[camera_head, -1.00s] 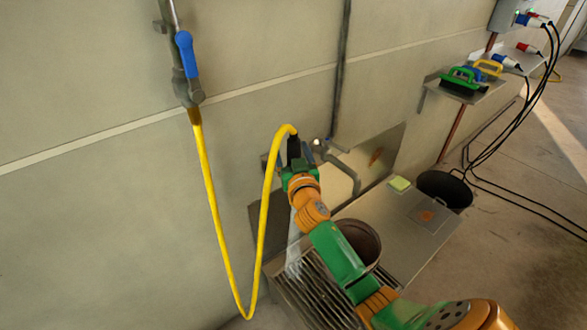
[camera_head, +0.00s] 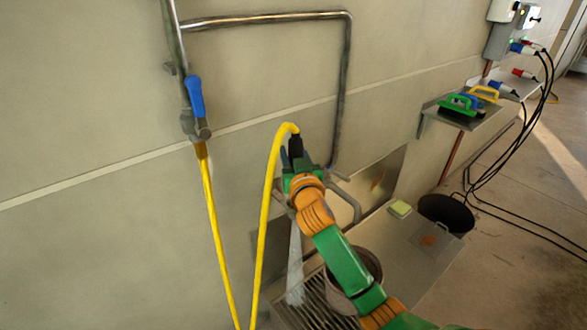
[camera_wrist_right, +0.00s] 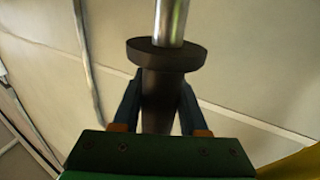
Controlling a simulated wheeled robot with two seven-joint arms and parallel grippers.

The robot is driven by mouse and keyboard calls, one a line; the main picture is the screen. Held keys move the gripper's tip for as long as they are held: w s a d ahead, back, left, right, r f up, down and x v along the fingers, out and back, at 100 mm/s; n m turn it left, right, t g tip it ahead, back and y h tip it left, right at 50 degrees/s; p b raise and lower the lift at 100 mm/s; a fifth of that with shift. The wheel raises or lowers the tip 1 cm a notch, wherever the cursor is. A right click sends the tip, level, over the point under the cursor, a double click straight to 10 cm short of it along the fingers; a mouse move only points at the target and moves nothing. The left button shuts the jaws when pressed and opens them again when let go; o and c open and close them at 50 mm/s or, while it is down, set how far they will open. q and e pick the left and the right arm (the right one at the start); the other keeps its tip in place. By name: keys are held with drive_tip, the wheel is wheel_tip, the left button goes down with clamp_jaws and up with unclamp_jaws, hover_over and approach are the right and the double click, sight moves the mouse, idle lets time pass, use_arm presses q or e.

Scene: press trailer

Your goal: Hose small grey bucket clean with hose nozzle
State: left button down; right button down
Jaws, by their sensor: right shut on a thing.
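My right gripper (camera_head: 299,172) is shut on the hose nozzle (camera_wrist_right: 157,100), a dark body with a round collar and a metal tube in the right wrist view. In the head view the yellow hose (camera_head: 264,215) loops up into the nozzle's dark rear end (camera_head: 296,146). A pale water spray (camera_head: 295,265) falls from below the gripper onto the grate (camera_head: 312,302). The small grey bucket (camera_head: 369,262) stands upright at the grate, just right of the spray and partly hidden by my right arm. The spray appears to fall beside it. My left gripper is not in view.
A pipe with a blue valve handle (camera_head: 195,97) feeds the hose at the wall. A sponge (camera_head: 400,208) lies on the metal bench (camera_head: 408,262). A black bucket (camera_head: 446,212) stands behind it. Brushes (camera_head: 461,104) lie on a wall shelf.

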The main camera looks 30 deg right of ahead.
wheel_tip(320, 180, up, 23)
drive_tip(key=p, duration=1.4)
drive_tip(key=s+p, duration=0.2)
drive_tip(key=s, duration=0.8)
drive_tip(key=shift+d, duration=0.45)
